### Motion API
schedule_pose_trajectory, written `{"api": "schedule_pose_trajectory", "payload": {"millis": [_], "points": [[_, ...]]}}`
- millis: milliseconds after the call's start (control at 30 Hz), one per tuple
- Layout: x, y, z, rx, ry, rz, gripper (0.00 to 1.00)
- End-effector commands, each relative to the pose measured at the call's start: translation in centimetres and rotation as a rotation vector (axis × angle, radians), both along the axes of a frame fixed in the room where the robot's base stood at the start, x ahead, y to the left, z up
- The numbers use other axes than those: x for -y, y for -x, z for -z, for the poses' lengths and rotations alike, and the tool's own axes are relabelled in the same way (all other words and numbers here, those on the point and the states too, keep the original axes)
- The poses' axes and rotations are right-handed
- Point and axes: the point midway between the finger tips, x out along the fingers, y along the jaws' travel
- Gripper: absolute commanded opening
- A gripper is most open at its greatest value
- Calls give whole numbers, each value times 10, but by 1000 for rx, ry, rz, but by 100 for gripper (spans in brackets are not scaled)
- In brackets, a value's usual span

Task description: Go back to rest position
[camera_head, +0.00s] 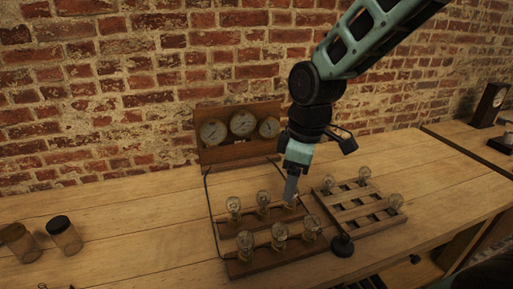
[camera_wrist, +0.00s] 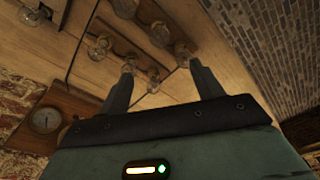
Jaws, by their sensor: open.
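My gripper (camera_head: 291,194) is over the wooden bulb board (camera_head: 238,268), with its fingers pointing down at the board's back right corner. In the wrist view its two fingers (camera_wrist: 160,72) are spread apart, with no object held between them. Several clear glass bulbs stand upright on the board, among them a back left one (camera_head: 233,205) and a front one (camera_head: 280,233). A bulb by the fingertips is partly hidden in the head view. In the wrist view a bulb (camera_wrist: 155,76) shows between the fingers; I cannot tell whether they touch it.
A gauge panel (camera_head: 238,158) stands behind the board. A slatted rack (camera_head: 350,208) with several bulbs lies to the right, with a black round knob (camera_head: 342,245) by its front. Two jars (camera_head: 65,238) (camera_head: 20,243) stand at far left. A clock (camera_head: 489,104) stands far right. The left tabletop is mostly clear.

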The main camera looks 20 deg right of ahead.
Motion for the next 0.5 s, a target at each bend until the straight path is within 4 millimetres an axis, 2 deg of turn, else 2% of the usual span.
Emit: {"api": "schedule_pose_trajectory", "payload": {"millis": [67, 167, 267, 333, 400, 500], "points": [[0, 0, 0, 0, 0, 0, 66], [-13, 14, -3, -7, 2, 13, 66], [-39, 50, -6, -27, 5, 55, 66], [-56, 83, -8, -42, 10, 100, 66], [-68, 115, -9, -56, 17, 149, 66], [-77, 154, -9, -71, 26, 213, 66]]}}
